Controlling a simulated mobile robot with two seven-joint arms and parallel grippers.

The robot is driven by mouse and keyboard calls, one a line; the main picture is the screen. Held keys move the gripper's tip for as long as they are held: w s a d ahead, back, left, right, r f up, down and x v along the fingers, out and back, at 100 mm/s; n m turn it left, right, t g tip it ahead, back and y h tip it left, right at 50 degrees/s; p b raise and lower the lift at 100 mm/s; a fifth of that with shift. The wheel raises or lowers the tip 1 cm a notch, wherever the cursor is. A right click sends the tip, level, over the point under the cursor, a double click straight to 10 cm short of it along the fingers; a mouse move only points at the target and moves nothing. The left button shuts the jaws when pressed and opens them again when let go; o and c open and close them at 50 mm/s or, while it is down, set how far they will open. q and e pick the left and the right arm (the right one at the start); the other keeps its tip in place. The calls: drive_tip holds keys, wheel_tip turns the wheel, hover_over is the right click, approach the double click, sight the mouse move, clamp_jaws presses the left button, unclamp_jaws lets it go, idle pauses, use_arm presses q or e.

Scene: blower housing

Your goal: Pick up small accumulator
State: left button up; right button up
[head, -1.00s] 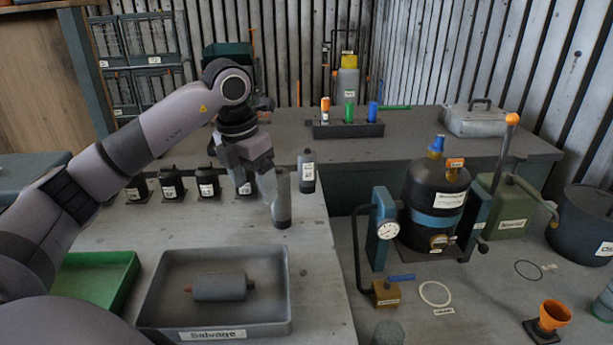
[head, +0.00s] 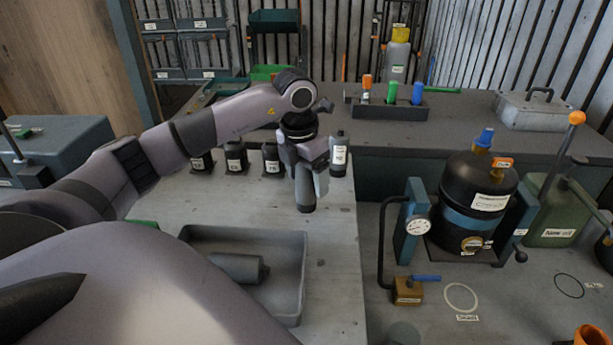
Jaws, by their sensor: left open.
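No label that I can read says which cylinder is the small accumulator. A plain dark grey upright cylinder (head: 305,192) stands on the left bench, near its right edge. My left gripper (head: 311,178) is open and points down at this cylinder, its fingers overlapping the upper part. I cannot tell whether they touch it. A taller grey cylinder with a white label (head: 339,156) stands upright just behind and to the right. Another grey cylinder (head: 238,267) lies on its side in the grey tray (head: 302,285), partly hidden by my arm. My right gripper is out of view.
Several small black labelled containers (head: 236,157) stand in a row left of the gripper. A rack (head: 390,109) with coloured bottles sits on the back bench. A black tank (head: 474,200) with a gauge stands at right. Bare bench lies right of the tray.

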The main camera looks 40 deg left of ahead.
use_arm(q)
drive_tip(key=c, duration=1.4)
drive_tip(key=shift+o, duration=0.2)
drive_tip(key=shift+r, duration=0.15)
wheel_tip(320, 180, up, 11)
drive_tip(key=shift+w+r, duration=0.1)
drive_tip(key=shift+r, duration=0.05)
wheel_tip(320, 180, up, 8)
drive_tip(key=p, duration=0.3)
drive_tip(key=shift+r, duration=0.25)
